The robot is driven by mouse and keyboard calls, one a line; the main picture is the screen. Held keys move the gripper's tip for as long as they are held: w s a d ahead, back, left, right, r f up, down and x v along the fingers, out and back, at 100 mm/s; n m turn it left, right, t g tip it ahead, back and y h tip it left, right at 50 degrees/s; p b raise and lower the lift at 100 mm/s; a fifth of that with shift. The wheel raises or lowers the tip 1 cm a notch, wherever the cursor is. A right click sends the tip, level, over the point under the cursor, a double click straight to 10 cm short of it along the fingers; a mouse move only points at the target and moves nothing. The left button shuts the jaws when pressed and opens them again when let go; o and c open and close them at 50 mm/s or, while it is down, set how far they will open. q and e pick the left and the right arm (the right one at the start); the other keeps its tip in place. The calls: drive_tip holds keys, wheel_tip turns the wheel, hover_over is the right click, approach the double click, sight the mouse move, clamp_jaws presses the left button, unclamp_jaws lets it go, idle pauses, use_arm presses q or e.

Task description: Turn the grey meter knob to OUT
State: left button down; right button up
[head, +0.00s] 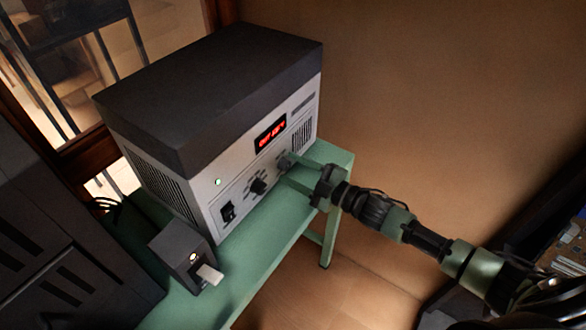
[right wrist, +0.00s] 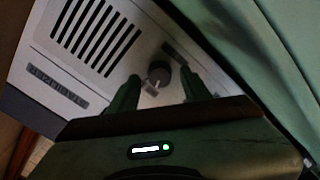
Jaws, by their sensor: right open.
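The grey meter knob (head: 285,160) is on the right part of the instrument's pale front panel (head: 238,204), below the red display (head: 270,136). In the right wrist view the knob (right wrist: 160,74) is round and dark grey with a pale pointer mark. Its labels are too small to read. My right gripper (head: 286,171) is open, with its green fingers reaching toward the panel. In the right wrist view the two fingertips lie on either side of the knob, with gaps showing; I cannot tell whether they reach around it. My left gripper is not in view.
A black knob (head: 258,186), a black rocker switch (head: 228,211) and a green lamp (head: 218,182) are further left on the panel. A small dark box (head: 175,256) with a pale tab stands on the green bench (head: 262,258). A dark cabinet (head: 60,260) is at left.

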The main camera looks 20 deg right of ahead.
drive_tip(key=b+v, duration=0.1)
drive_tip(key=v, duration=0.5)
drive_tip(key=shift+s+d+f, duration=0.1)
drive_tip(key=shift+s+d, duration=0.1)
drive_tip(key=shift+s, duration=0.1)
drive_tip(key=shift+s+d, duration=0.25)
drive_tip(key=shift+s, duration=0.05)
